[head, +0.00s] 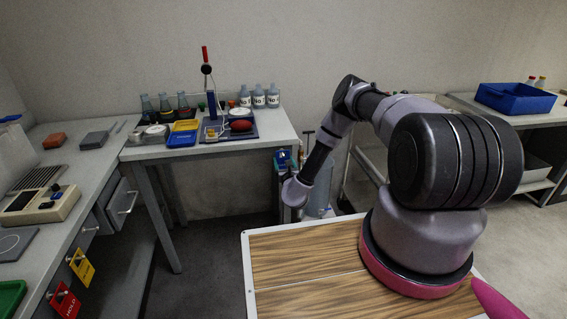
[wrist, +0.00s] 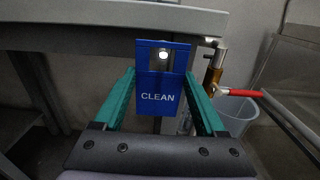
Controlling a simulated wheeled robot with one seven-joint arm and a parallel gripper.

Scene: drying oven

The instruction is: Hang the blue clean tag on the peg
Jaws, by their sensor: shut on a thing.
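The blue tag (wrist: 158,95) marked CLEAN is upright in the wrist view, with an opening near its top. My gripper (wrist: 163,92) is shut on it, with a green finger along each side. A round pale spot (wrist: 163,55) shows in the opening and looks like the end of a peg. I cannot tell whether it passes through the tag. In the head view, my gripper (head: 286,164) is below the right front edge of the back table, partly hidden by my wrist, with a small blue patch beside it.
The back table (head: 222,143) holds bottles and trays, and its edge crosses above the tag in the wrist view. A bin (wrist: 236,112) and a red-ended bar (wrist: 243,92) are at right. Red (head: 65,302) and yellow (head: 82,267) tags hang on the left counter.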

